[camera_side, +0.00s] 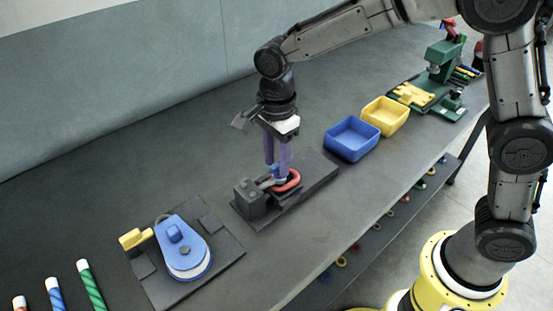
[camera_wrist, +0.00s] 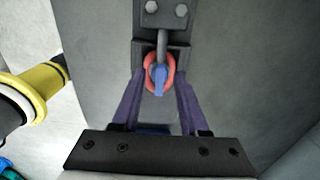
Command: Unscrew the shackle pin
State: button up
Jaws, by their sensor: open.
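A red shackle (camera_side: 291,184) sits at a dark fixture block (camera_side: 250,201) on a dark base plate in the middle of the bench. Its blue pin head (camera_side: 275,171) points up; in the wrist view the blue pin head (camera_wrist: 159,82) shows inside the red shackle ring (camera_wrist: 171,68), in front of a grey link. My gripper (camera_side: 277,167), with purple fingers, points down over the shackle. In the wrist view my gripper (camera_wrist: 158,84) is open, with one finger on each side of the pin head and gaps between. Contact in the side view cannot be told.
A blue bin (camera_side: 352,139) and a yellow bin (camera_side: 385,115) stand to the right, with a green press (camera_side: 441,75) beyond. At left lie a blue pulley-like part (camera_side: 183,250) on a dark plate and several striped sticks (camera_side: 90,285). Bench behind the fixture is clear.

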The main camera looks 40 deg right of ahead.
jog(key=shift+f, duration=0.1)
grip_shut()
